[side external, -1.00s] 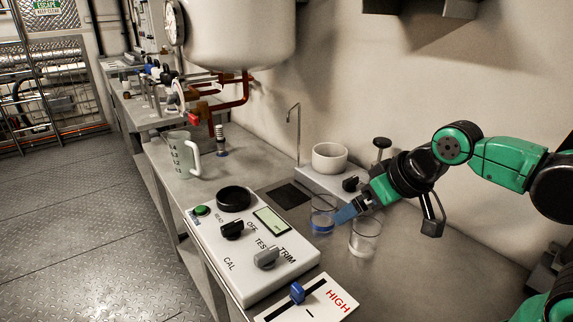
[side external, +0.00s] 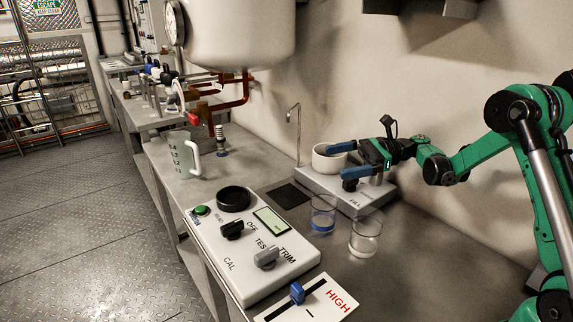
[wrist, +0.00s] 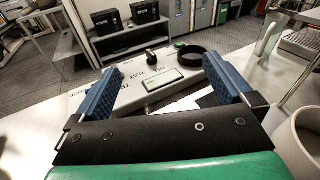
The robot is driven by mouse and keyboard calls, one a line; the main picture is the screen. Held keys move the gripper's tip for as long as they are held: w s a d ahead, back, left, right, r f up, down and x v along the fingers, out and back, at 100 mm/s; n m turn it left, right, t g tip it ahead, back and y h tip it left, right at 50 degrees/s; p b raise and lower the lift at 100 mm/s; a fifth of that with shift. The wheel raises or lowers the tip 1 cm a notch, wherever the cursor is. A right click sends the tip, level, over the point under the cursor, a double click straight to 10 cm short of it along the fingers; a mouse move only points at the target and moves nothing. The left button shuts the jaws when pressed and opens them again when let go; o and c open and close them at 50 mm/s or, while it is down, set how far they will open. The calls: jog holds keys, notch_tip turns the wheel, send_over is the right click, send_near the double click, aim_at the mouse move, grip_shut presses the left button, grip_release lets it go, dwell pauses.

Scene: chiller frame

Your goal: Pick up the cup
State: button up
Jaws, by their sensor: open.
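A round white cup (side external: 325,163) stands on a grey machine base (side external: 352,204) by the wall. My gripper (side external: 346,160) is open and empty, its two blue fingers beside and partly overlapping the cup in the side view. In the wrist view the cup (wrist: 307,140) is cut off at the lower right, outside the right finger of my gripper (wrist: 163,72). A clear glass with a blue band low down (side external: 322,216) and another clear glass (side external: 366,236) stand on the counter in front of the base. A clear measuring jug with a white handle (side external: 183,156) stands farther left.
A white control panel (side external: 215,245) with knobs, a display and a black ring (side external: 234,198) fills the front of the counter. A slider panel marked HIGH (side external: 325,296) lies at the near edge. A thin bent spout (side external: 298,130) rises behind the dark plate (side external: 290,195).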

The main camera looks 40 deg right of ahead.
aim_at(325, 194)
jog(key=shift+m+y, duration=0.3)
jog(key=shift+y, duration=0.3)
jog(key=f, duration=0.2)
jog(key=d+f, duration=0.1)
jog(key=f, duration=0.4)
jog(key=shift+s+d+f, duration=0.2)
jog(key=shift+s+f, duration=0.1)
jog(key=x, duration=0.5)
jog(key=c, duration=1.2)
